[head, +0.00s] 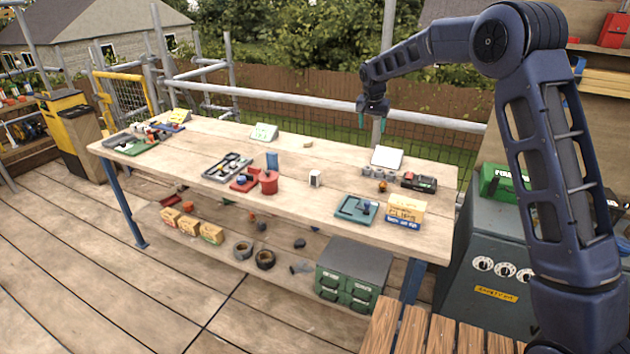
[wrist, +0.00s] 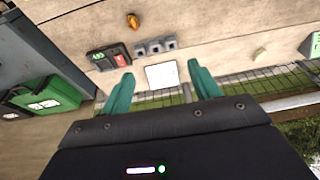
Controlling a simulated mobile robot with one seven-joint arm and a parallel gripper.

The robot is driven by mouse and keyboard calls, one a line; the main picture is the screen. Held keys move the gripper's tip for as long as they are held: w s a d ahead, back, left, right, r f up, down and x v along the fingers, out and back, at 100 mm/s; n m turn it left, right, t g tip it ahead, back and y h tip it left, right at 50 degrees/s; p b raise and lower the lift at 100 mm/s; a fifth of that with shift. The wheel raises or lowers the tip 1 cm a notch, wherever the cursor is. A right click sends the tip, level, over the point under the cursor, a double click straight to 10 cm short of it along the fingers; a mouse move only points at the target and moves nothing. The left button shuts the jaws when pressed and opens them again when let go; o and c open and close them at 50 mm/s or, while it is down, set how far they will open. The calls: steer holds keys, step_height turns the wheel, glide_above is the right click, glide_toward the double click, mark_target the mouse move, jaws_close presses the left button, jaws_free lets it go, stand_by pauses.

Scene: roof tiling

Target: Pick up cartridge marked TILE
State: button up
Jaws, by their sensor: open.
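My gripper (head: 372,121) is open and empty, raised above the back right of the workbench (head: 320,222). In the wrist view, its teal fingers (wrist: 160,78) stand apart with a white card between them in the picture, some way beyond. I cannot read the word TILE on anything. A small white block with a dark mark (head: 315,178) stands near the bench middle. A blue upright block (head: 272,160) stands behind a red pot (head: 268,183). A dark device with red and green parts (head: 419,182) lies at the right, also in the wrist view (wrist: 108,58). Which is the cartridge, I cannot tell.
The white card (head: 387,157) stands at the bench's back edge beside small grey blocks (head: 378,173). A box of clips (head: 405,211) and a green tray (head: 356,208) are at the front right. Grey trays (head: 228,166) hold parts further left. A scaffold rail (head: 330,100) runs behind.

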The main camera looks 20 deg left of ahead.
steer(key=s+a+f, duration=0.2)
steer(key=a+f, duration=0.6)
steer(key=a, duration=0.3)
glide_toward(315, 173)
steer(key=f, duration=0.2)
steer(key=x, duration=1)
steer(key=shift+w+a+f, duration=0.1)
steer(key=shift+w+f, duration=0.15)
steer(key=shift+w, duration=0.25)
steer(key=c, duration=1.1)
